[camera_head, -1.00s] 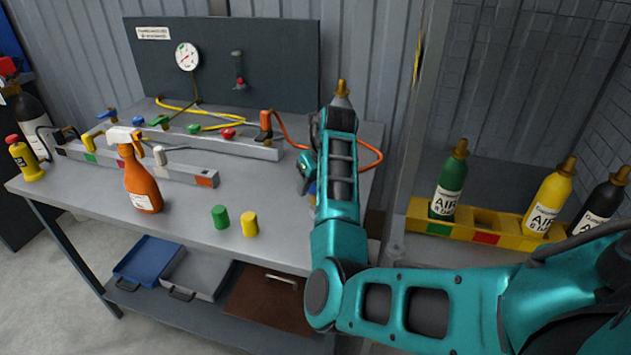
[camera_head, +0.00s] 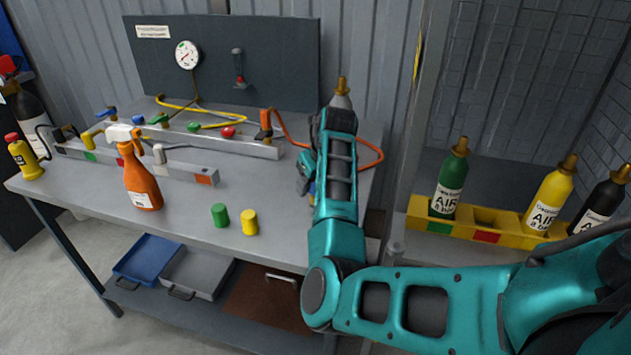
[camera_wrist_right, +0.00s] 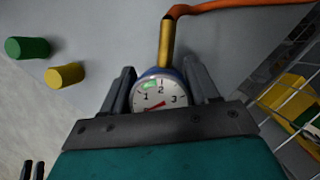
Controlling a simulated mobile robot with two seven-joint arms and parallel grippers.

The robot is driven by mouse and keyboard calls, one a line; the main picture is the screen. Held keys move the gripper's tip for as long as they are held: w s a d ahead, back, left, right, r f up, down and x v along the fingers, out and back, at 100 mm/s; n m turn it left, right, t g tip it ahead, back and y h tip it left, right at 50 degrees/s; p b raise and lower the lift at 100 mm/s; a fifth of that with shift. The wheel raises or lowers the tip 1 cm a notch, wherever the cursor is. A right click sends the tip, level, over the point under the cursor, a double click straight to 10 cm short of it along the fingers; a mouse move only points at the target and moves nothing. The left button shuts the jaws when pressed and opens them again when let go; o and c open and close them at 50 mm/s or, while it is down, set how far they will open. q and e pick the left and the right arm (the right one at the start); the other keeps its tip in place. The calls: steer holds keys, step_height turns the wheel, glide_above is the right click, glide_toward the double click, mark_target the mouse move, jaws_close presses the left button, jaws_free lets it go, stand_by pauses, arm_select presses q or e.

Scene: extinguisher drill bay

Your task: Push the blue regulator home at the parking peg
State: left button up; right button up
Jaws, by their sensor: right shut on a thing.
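The blue regulator (camera_wrist_right: 160,96) shows in the right wrist view as a round white gauge face with a blue rim and a red needle. My right gripper (camera_wrist_right: 161,76) is shut on it, one dark finger on each side. A brass post (camera_wrist_right: 166,42) rises from just behind the gauge. I cannot tell whether it belongs to the regulator or is the parking peg, nor how far the regulator is seated. In the head view my right gripper is at the bench's right end, mostly hidden by my own arm. My left gripper is not clearly seen.
A green cap (camera_head: 219,215) and a yellow cap (camera_head: 249,222) stand on the bench (camera_head: 100,190). An orange spray bottle (camera_head: 142,185) is farther left. An orange hose (camera_head: 372,152) curves behind my right arm. Several air bottles stand in a yellow rack (camera_head: 485,220) to the right.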

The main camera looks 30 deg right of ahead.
steer(key=shift+f+b, duration=0.3)
steer(key=shift+f, duration=0.1)
steer(key=o, duration=1.2)
steer(key=v, duration=1.3)
steer(key=shift+p, duration=0.35)
